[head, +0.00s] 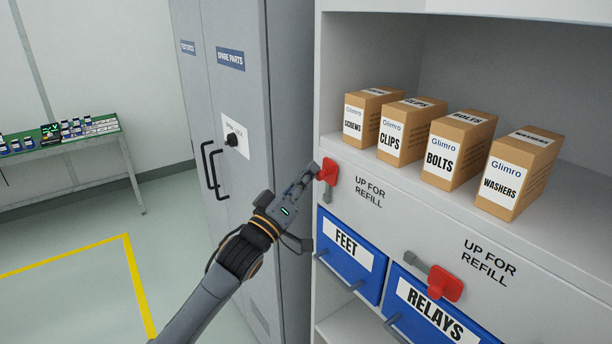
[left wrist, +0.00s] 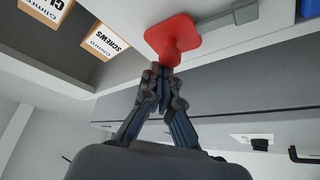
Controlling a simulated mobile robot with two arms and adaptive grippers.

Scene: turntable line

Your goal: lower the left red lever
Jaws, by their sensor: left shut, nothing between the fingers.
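The left red lever (head: 328,172) is on the grey shelf front above the blue FEET drawer (head: 349,257). Its red handle is at the top, and a grey bar runs down from it. My left gripper (head: 311,170) is shut and empty, its fingertips at the left side of the red handle. In the left wrist view the handle (left wrist: 172,33) is a red square plate with a stub, and the closed fingertips (left wrist: 162,72) are right at the stub. I cannot tell whether they touch. My right gripper is not in view.
A second red lever (head: 445,284) sits lower right, above the blue RELAYS drawer (head: 430,312). Boxes of screws (head: 366,115), clips (head: 408,130), bolts and washers stand on the shelf above. A grey SPARE PARTS cabinet (head: 235,100) stands close at the left.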

